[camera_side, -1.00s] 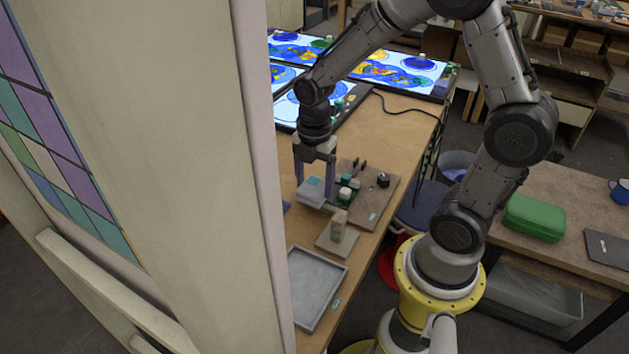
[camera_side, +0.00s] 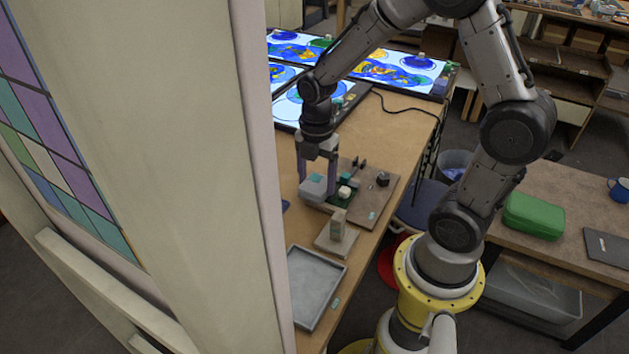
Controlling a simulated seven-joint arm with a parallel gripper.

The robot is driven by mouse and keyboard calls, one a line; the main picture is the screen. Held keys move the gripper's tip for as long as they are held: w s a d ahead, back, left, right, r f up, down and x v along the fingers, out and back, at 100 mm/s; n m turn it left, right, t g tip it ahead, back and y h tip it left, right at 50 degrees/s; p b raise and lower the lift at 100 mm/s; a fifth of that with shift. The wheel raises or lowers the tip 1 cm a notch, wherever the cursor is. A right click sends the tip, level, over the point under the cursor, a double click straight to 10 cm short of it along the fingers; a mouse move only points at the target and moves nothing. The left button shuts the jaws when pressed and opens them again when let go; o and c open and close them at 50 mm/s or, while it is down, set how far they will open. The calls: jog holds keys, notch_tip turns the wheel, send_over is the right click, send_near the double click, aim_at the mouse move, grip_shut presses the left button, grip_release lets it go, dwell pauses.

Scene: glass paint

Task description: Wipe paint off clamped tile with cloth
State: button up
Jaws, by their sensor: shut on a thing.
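My gripper (camera_side: 318,185), with purple fingers, is shut on a grey block-like pad (camera_side: 311,192) with a teal patch on top, which appears to be the cloth. The pad is low at the left edge of the brown board (camera_side: 376,201). Just right of it is a small dark green tile (camera_side: 341,202), with a white block and a teal block at it that look like the clamp. I cannot tell if the pad touches the tile. The paint is too small to make out.
A small stand with a beige block (camera_side: 338,226) and an empty grey tray (camera_side: 314,287) lie nearer on the bench. Lit panels with coloured glass (camera_side: 400,70) lie at the back. A pale post (camera_side: 200,170) hides the bench's left side.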

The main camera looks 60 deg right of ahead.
jog(key=shift+d, duration=0.2)
jog(key=shift+a, duration=0.1)
jog(key=shift+a, duration=0.75)
jog(key=shift+d, duration=0.15)
jog(key=shift+d, duration=0.6)
jog(key=shift+a, duration=0.1)
jog(key=shift+a, duration=0.6)
